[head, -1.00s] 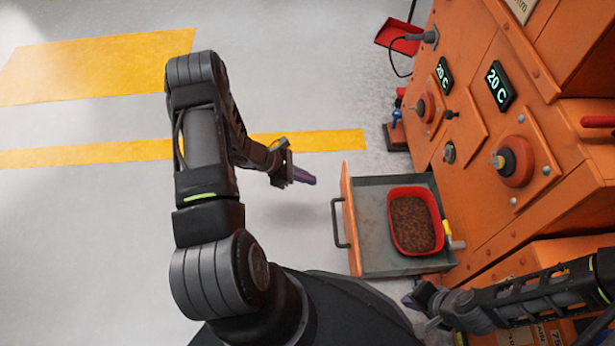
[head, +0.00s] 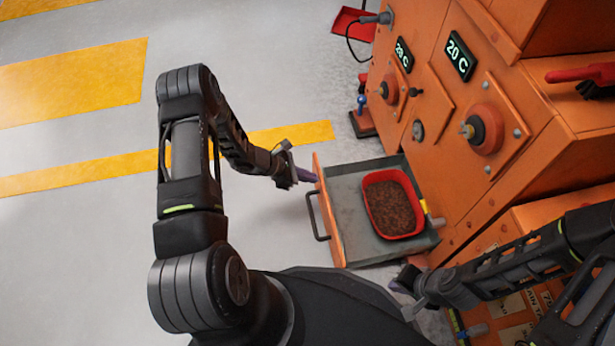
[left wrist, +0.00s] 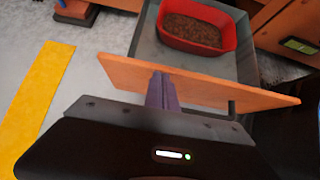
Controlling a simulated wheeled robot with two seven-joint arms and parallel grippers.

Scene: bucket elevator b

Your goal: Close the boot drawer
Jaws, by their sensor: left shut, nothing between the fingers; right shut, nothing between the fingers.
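The boot drawer (head: 352,188) stands pulled out of the orange machine, with a grey tray, an orange front panel and a dark bar handle (head: 317,216). A red bin (head: 392,203) of brown granules sits inside it. My left gripper (head: 308,175) is shut and empty, its purple fingers at the outer face of the drawer front, near its far end. In the left wrist view the fingers (left wrist: 161,90) overlap the orange front panel (left wrist: 205,84); I cannot tell whether they touch. My right gripper (head: 402,288) is shut and empty, beside the drawer's near side.
The orange machine (head: 440,130) with knobs and two 20 C displays rises at the right. A joystick box (head: 362,120) stands on the floor beyond the drawer. A red tray (head: 354,22) is at the top. The floor left of the drawer is clear.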

